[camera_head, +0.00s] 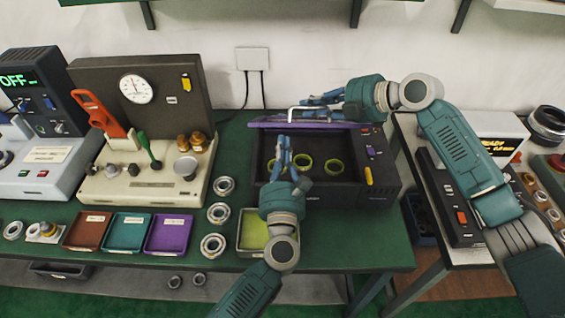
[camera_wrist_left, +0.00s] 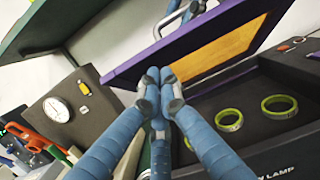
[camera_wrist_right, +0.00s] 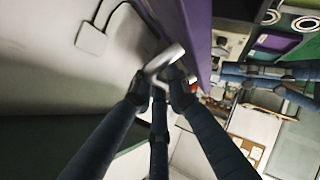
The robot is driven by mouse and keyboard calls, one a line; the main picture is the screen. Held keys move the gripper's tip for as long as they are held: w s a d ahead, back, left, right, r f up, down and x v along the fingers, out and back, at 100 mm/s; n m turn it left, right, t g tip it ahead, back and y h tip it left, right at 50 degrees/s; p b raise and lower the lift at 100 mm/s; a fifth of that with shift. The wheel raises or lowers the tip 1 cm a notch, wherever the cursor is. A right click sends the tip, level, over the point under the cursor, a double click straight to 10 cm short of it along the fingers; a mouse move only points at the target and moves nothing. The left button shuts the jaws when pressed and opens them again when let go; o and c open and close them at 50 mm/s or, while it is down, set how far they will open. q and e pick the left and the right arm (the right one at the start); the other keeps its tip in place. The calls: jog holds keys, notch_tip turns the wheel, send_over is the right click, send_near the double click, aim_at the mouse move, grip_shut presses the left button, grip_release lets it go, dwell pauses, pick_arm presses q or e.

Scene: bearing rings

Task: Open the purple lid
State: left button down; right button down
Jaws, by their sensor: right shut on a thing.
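The purple lid (camera_head: 268,124) of the dark box (camera_head: 375,190) stands raised at the box's back edge; its purple frame and amber panel show in the left wrist view (camera_wrist_left: 225,30). My right gripper (camera_head: 318,100) is shut on the lid's silver handle (camera_wrist_right: 165,60), behind the lid. My left gripper (camera_head: 284,150) is in front of the lid, over the box's left part; its fingertips (camera_wrist_left: 160,78) are together and look empty, close to the lid's lower edge in that view. Green rings (camera_head: 333,166) lie inside the open box, partly hidden by my left gripper.
A beige gauge machine (camera_head: 140,185) stands left of the box. Brown, teal and purple trays (camera_head: 168,233) and several metal rings (camera_head: 213,243) lie along the table front. A yellow-green tray (camera_head: 252,235) is partly behind my left arm. A wall outlet (camera_head: 252,58) is behind.

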pick_arm(q)
jog(key=shift+w+r, duration=0.3)
jog(key=shift+r, duration=0.1)
